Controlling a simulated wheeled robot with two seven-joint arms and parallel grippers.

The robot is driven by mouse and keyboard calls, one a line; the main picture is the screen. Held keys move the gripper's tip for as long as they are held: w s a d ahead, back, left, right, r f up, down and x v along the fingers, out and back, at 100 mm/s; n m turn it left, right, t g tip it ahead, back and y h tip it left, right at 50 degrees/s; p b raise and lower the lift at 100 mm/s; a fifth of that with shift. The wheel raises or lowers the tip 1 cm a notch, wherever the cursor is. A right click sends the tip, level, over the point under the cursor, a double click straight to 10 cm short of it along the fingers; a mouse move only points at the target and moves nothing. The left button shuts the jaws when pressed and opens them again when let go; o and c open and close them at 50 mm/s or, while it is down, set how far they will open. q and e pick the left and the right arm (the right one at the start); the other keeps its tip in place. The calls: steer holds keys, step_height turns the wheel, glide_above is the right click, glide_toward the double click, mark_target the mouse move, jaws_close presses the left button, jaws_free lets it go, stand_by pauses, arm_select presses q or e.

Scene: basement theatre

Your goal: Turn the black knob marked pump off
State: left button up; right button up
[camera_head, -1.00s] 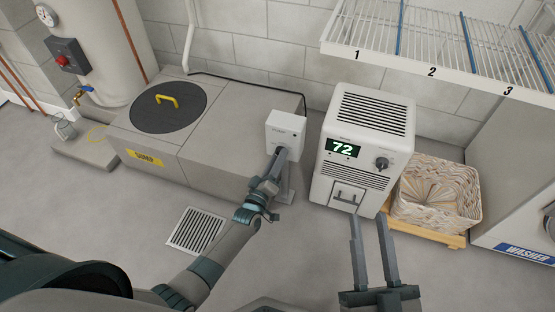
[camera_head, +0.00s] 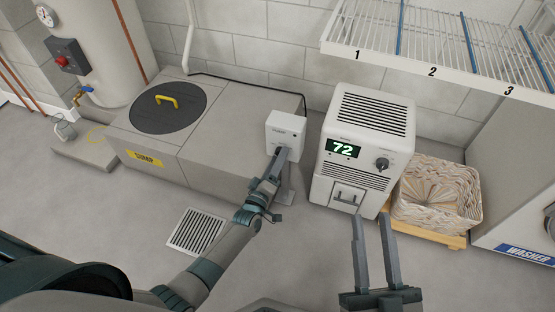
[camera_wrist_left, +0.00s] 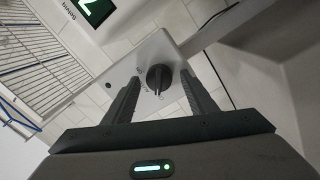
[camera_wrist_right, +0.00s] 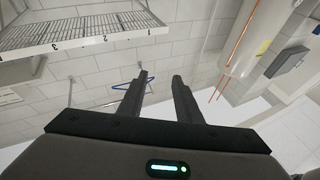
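The white pump box (camera_head: 286,130) stands on a grey post beside the sump cover. My left gripper (camera_head: 280,152) is at the box front and hides the knob in the head view. In the left wrist view the left gripper (camera_wrist_left: 158,81) is open, its fingers on either side of the knob, with gaps visible. My right gripper (camera_head: 370,217) is open and empty, low in front of the dehumidifier; it also shows in the right wrist view (camera_wrist_right: 159,75).
A white dehumidifier (camera_head: 362,150) showing 72 has its own black knob (camera_head: 382,164). A sump cover (camera_head: 168,107) is at left, a wicker basket (camera_head: 437,195) at right, below a wire shelf (camera_head: 450,40). A floor drain (camera_head: 196,232) lies near my left arm.

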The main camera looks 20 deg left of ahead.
arm_select(q)
steer(key=shift+s, duration=0.15)
steer(key=s+a+f+p, duration=0.1)
steer(key=s+p, duration=0.1)
steer(key=s, duration=1.5)
steer(key=shift+a, duration=0.2)
arm_select(e)
step_height(320, 180, down, 8)
steer(key=w+g+h, duration=0.1)
steer(key=w+g, duration=0.1)
steer(key=g, duration=0.2)
steer(key=shift+d+g+h, duration=0.4)
steer(key=shift+d, duration=0.05)
steer(key=shift+w, duration=0.1)
